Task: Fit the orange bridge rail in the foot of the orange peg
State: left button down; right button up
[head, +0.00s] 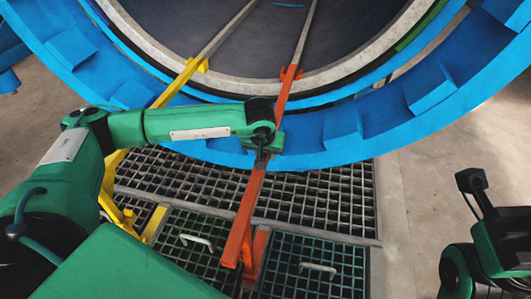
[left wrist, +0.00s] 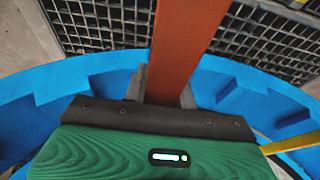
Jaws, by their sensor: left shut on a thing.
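The orange bridge rail (head: 247,207) slopes from the blue autoclave rim down toward the floor grating. My left gripper (head: 262,150) is shut on it near its upper part. In the left wrist view the orange rail (left wrist: 186,45) runs away from the dark jaw of my left gripper (left wrist: 165,108). The rail's lower end is beside an orange post (head: 259,248), likely the orange peg; I cannot tell whether they touch or whether the rail sits in its foot. An orange bracket (head: 290,74) is at the rim. Part of my right arm's end (head: 474,185) shows at the right, its jaws unclear.
A yellow rail (head: 178,85) stands to the left, with a yellow stand (head: 124,215) below. The blue ring (head: 345,130) with its blocks curves across the top. Grating panels with pale handles (head: 318,268) lie below. Bare floor (head: 425,185) is clear at the right.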

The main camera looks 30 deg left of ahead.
pick_arm(q)
jog(key=shift+f+b, duration=0.4)
jog(key=shift+f, duration=0.25)
jog(key=c, duration=1)
grip_release()
jog(key=shift+c, duration=0.2)
